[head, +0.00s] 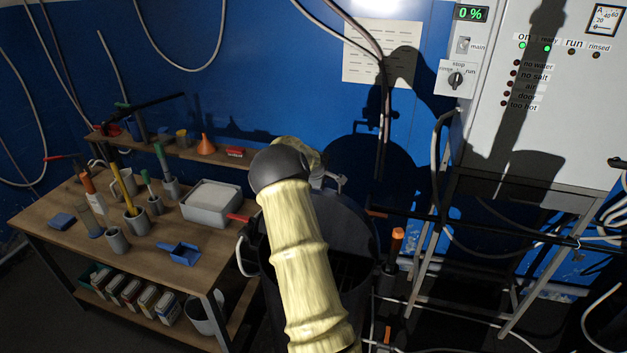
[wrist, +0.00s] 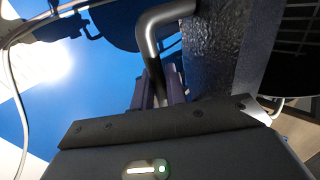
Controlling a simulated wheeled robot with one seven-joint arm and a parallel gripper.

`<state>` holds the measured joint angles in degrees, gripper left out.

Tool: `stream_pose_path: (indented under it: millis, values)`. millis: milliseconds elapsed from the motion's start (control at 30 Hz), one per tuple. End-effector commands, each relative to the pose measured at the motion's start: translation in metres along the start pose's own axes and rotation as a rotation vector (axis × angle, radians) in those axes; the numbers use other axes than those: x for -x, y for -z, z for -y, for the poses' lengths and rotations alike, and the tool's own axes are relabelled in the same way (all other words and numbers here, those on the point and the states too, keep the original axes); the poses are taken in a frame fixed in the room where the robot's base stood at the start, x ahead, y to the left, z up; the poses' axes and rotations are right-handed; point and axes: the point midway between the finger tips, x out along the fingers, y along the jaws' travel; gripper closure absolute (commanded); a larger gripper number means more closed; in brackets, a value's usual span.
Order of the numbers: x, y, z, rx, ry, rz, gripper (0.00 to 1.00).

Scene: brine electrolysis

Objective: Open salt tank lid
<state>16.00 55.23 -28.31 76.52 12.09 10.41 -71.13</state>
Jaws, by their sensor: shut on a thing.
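The salt tank (head: 268,285) is a dark round drum in the middle of the head view, largely hidden behind my arm. Its dark lid (head: 350,222) is tilted up at the back, and the dark opening shows below it. In the wrist view the lid (wrist: 222,55) is a thick, speckled dark slab. A bent grey handle (wrist: 150,38) is fixed to it. My gripper (wrist: 160,92) is shut on this handle, with one finger on each side of the bar.
A wooden workbench (head: 60,228) with tools, cups and a grey tub (head: 212,204) stands at left. A metal stand (head: 428,250) under a grey control cabinet (head: 560,130) is at right. An orange-handled tool (head: 397,240) is beside the tank. Hoses hang along the blue wall.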

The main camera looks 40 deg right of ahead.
Motion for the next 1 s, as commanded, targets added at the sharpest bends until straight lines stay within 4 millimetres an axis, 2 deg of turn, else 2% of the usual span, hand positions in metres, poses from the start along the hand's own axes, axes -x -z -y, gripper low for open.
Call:
stream_pose_path:
  millis: [500, 533, 600, 1000]
  values:
    - [-0.0038, -0.0019, -0.0015, 0.001, 0.001, 0.0, 1.0]
    - [-0.0038, -0.0018, -0.0015, 0.001, 0.001, 0.0, 0.84]
    - [-0.0037, -0.0017, -0.0015, 0.001, 0.001, 0.0, 0.7]
    - [-0.0015, -0.0045, -0.0027, -0.003, -0.001, 0.002, 0.68]
